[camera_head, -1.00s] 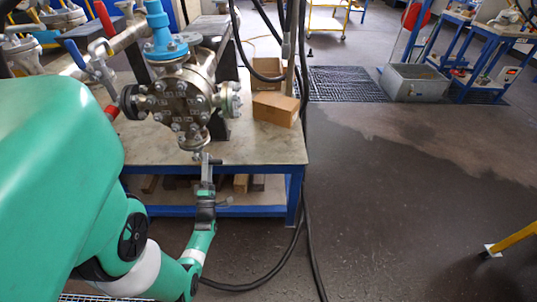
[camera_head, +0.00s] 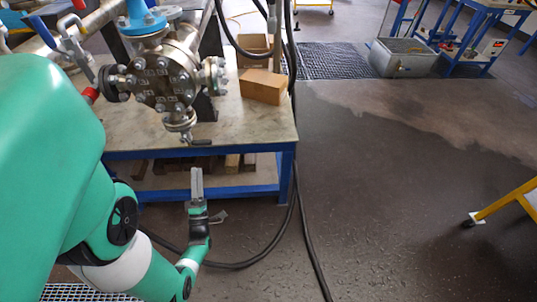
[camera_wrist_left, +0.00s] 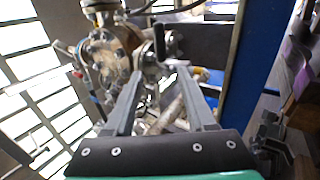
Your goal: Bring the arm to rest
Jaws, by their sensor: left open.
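My left gripper (camera_head: 197,172) is in front of the workbench, below its front edge, with its fingers pointing up at the vessel. In the left wrist view its two fingers (camera_wrist_left: 160,95) stand apart with nothing between them. The flanged vessel (camera_head: 162,78) stands on the bench, ringed with bolts, with a blue pipe on top. The vessel also shows in the left wrist view (camera_wrist_left: 104,50). My right gripper is not in view.
The workbench (camera_head: 240,128) has blue legs and a lower shelf holding wood blocks. A cardboard box (camera_head: 263,86) stands at its right. Black hoses (camera_head: 304,220) run down to the floor. The floor to the right is clear up to a yellow frame (camera_head: 505,200).

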